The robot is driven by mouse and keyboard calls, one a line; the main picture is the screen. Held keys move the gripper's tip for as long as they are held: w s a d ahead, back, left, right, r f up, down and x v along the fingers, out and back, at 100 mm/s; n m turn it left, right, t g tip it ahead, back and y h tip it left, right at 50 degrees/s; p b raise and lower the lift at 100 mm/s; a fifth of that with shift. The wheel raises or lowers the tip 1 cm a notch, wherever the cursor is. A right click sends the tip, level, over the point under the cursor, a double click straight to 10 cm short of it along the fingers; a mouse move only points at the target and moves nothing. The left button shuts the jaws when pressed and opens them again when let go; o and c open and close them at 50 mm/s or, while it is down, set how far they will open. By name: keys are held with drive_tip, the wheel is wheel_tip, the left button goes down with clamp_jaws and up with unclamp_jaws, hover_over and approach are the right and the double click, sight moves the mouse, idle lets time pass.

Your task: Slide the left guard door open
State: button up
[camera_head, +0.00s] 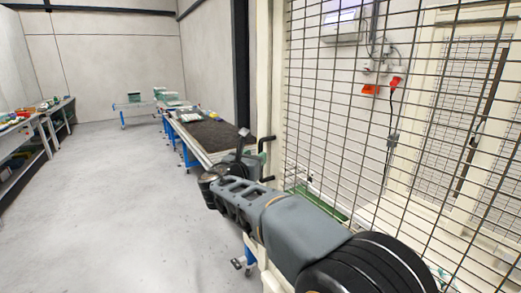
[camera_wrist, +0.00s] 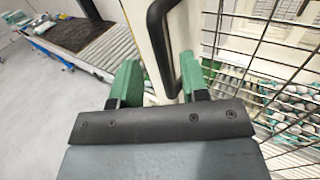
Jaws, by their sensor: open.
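The guard door is a dark wire mesh (camera_head: 335,100) in a cream frame, filling the right of the head view. Its cream upright (camera_head: 264,75) carries a black bar handle (camera_wrist: 161,40); parts of the handle also show beside the upright in the head view (camera_head: 267,139). My gripper (camera_wrist: 157,82) is open, with one green finger on each side of the handle in the wrist view. The handle runs between the fingers, closer to the right one. I cannot tell whether either finger touches it. My arm hides part of the door's lower area in the head view.
A conveyor table with a dark mat (camera_head: 215,131) stands beyond the upright. A workbench (camera_head: 38,125) with small items lines the left wall. The grey floor between is clear. Behind the mesh are a red socket (camera_head: 370,90) and another mesh panel.

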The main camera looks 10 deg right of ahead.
drive_tip(key=shift+p+x, duration=0.45)
drive_tip(key=shift+x, duration=1.9)
clamp_jaws()
